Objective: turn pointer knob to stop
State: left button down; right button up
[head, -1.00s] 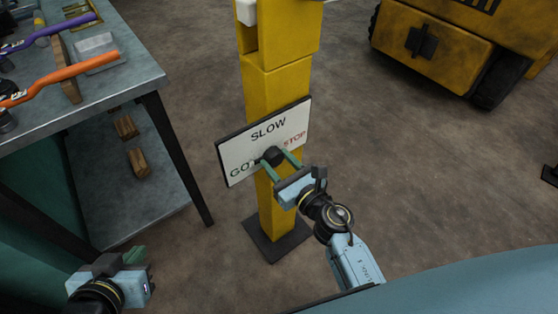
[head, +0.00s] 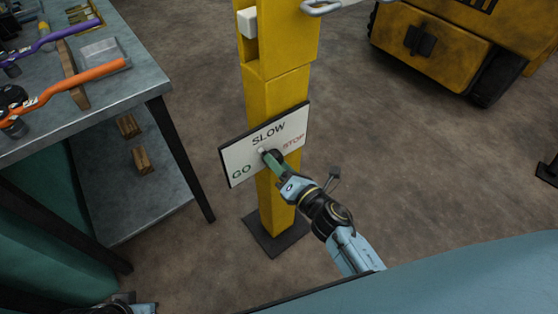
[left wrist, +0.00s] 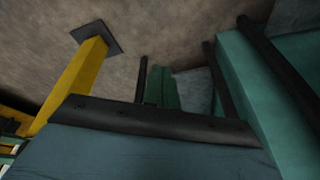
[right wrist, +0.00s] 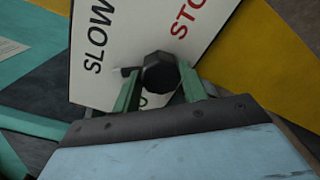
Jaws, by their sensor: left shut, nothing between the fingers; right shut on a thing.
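The sign plate (head: 237,156) on the yellow post reads GO, SLOW and STOP. Its dark pointer knob (head: 277,156) sits at mid-plate, with its small white pointer up and left, between GO and SLOW and closer to SLOW. My right gripper (head: 270,160) is shut on the knob. In the right wrist view the knob (right wrist: 160,72) sits between the green fingertips, and the gripper hides most of GO. My left gripper (left wrist: 163,72) is shut and empty, pointing at the floor; only a sliver shows at the head view's lower left.
A grey workbench (head: 150,75) with orange and purple tools stands at the left, with wooden blocks on its lower shelf. The yellow post (head: 275,90) has a dark base plate. A yellow forklift body (head: 430,45) is at the upper right. The floor between is clear.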

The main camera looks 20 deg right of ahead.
pick_arm(q)
jog(key=s+a+f+p, duration=0.3)
jog(key=f, duration=0.5)
jog(key=s+a+f+g+y+p, duration=0.1)
jog(key=s+a+f+p, duration=0.3)
jog(key=f, duration=0.5)
jog(key=shift+f+p, duration=0.3)
pick_arm(e)
jog(key=m+y, duration=0.1)
jog(key=m, duration=2.2)
jog(key=shift+d+f, duration=0.1)
pick_arm(q)
jog(key=shift+s+f, duration=0.1)
jog(key=shift+s, duration=0.1)
pick_arm(e)
jog(key=shift+m, duration=0.4)
jog(key=o, duration=0.9)
jog(key=shift+o, duration=0.3)
pick_arm(q)
jog(key=shift+w, duration=0.1)
pick_arm(e)
jog(key=shift+s, duration=0.1)
